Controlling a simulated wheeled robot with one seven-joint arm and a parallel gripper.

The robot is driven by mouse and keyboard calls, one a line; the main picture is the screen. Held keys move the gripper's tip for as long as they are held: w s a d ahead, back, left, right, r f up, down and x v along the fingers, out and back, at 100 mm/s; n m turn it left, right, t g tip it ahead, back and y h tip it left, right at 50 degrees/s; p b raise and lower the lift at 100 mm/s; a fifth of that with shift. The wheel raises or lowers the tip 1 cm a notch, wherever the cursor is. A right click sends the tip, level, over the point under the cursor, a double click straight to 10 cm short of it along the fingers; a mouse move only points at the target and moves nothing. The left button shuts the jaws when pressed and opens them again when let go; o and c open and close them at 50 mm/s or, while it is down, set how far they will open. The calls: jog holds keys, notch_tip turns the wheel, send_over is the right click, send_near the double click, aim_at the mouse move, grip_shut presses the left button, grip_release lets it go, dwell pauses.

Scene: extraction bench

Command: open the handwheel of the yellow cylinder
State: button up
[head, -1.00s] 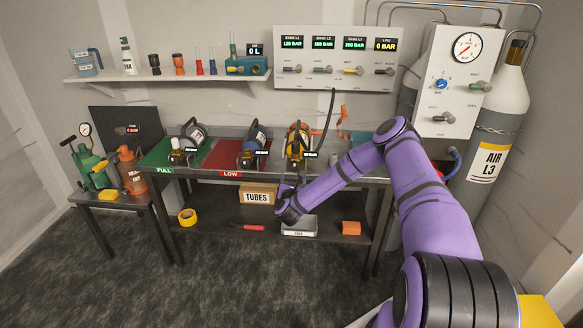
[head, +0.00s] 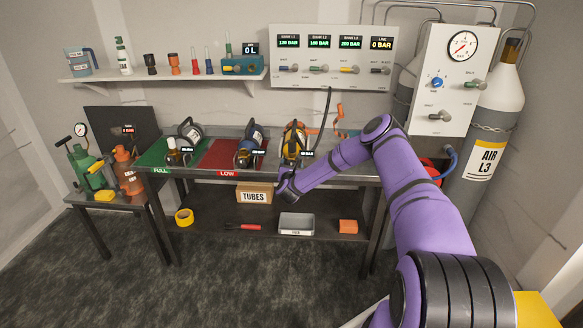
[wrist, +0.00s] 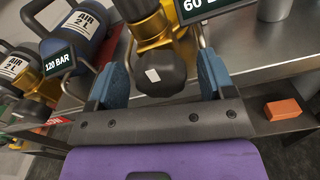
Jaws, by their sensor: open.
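The yellow cylinder (head: 294,137) lies on the bench with its valve end toward the front edge. In the wrist view its gold-coloured valve body (wrist: 147,28) ends in a dark, rounded handwheel (wrist: 160,75) with a small white mark. My gripper (wrist: 164,78) is open, with one blue finger pad on each side of the handwheel. In the head view my gripper (head: 287,168) is small and partly hidden by my wrist, just in front of the cylinder.
A blue cylinder (wrist: 88,35) with a 120 BAR tag lies to the left on the red LOW mat (head: 222,152). A 60 BAR tag (wrist: 200,8) hangs close to the right finger. The bench edge (wrist: 265,92) is near. An orange block (wrist: 284,110) sits on the lower shelf.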

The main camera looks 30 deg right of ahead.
jog(key=c, duration=0.9)
jog(key=shift+c, duration=0.2)
